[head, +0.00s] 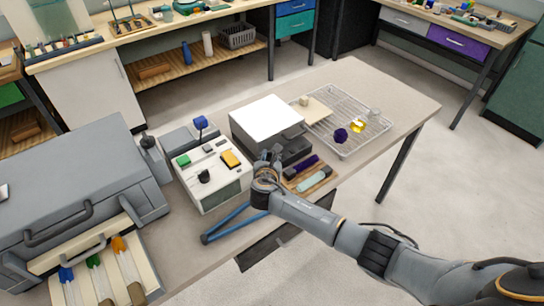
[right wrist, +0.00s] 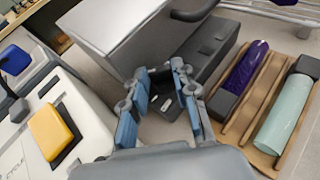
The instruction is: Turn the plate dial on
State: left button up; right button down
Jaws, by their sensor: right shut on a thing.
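The plate (head: 268,118) is a grey block with a white top and a dark lower body, on the middle table. It also shows in the right wrist view (right wrist: 115,30). My right gripper (head: 267,163) is low at the near side of the plate. In the right wrist view its two blue-grey fingers (right wrist: 163,92) are closed around a small dark part at the plate's dark front, the plate dial (right wrist: 165,105). The dial is mostly hidden by the fingers, so its angle cannot be told. My left gripper is not in view.
Left of the gripper stands a white control box (head: 215,188) with a green and a yellow button (head: 230,158). To the right is a wooden rack (head: 300,185) with a purple and a pale green rod. A wire rack (head: 350,105) lies behind. Blue tongs (head: 228,220) lie in front.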

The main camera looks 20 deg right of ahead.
jog(key=shift+m+h, duration=0.4)
jog(key=c, duration=1)
grip_release()
jog(key=shift+c, duration=0.2)
jog(key=shift+a, duration=0.1)
jog(key=v, duration=0.8)
jog(key=shift+w, duration=0.1)
jog(key=shift+c, duration=0.4)
